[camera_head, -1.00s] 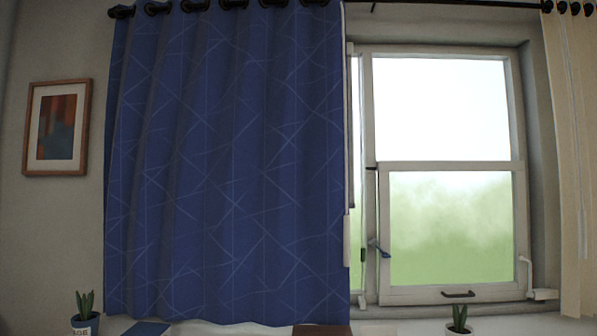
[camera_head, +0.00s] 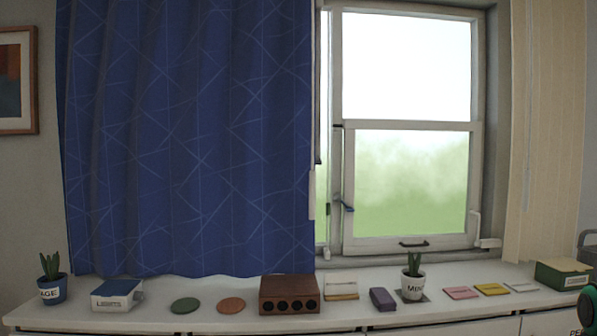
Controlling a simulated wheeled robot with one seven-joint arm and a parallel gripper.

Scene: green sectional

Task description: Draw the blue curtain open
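The blue curtain (camera_head: 190,140) with a pattern of thin pale lines hangs over the left part of the window (camera_head: 405,130). Its right edge hangs straight down just left of the window frame, and its hem ends just above the white sill-height top. The curtain rod and rings are above the picture now. The right part of the window is uncovered. My gripper does not show in this view.
A white cabinet top (camera_head: 230,318) runs below the curtain. On it are a blue plant pot (camera_head: 53,290), a blue-and-white box (camera_head: 117,296), a dark wooden block (camera_head: 289,294), a second plant pot (camera_head: 413,287) and a green box (camera_head: 562,274). A cream curtain (camera_head: 545,130) hangs at right.

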